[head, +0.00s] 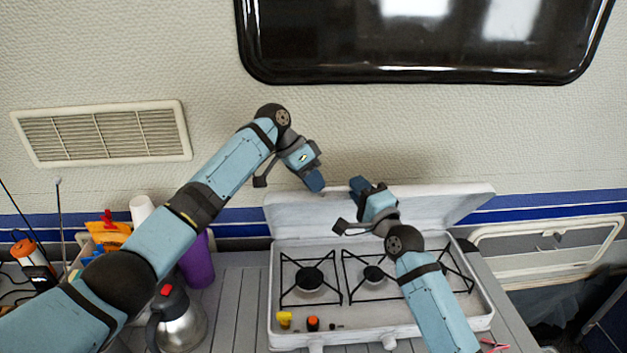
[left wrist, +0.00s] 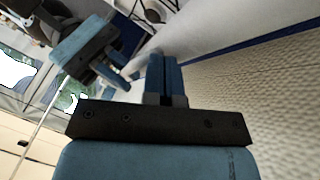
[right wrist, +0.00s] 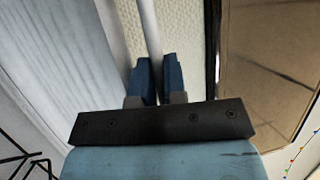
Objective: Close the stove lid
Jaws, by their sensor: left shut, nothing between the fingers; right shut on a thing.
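The white stove (head: 277,300) stands on the counter, its black burner grates uncovered. Its white lid (head: 440,207) is raised and leans back near the wall. My right gripper (head: 361,187) is at the lid's top edge. In the right wrist view its fingers (right wrist: 160,80) are shut on a thin white rim, with a pale panel of the lid (right wrist: 75,55) to the left. My left gripper (head: 317,184) is at the lid's top edge, left of the right one. In the left wrist view its fingers (left wrist: 165,78) are together and empty. Whether they touch the lid is unclear.
A steel kettle (head: 180,318), a purple cup (head: 197,262) and an orange-topped container (head: 108,232) stand left of the stove. Yellow (head: 284,319) and orange (head: 313,323) small items lie in the stove's front left. A black-framed window (head: 420,40) is above.

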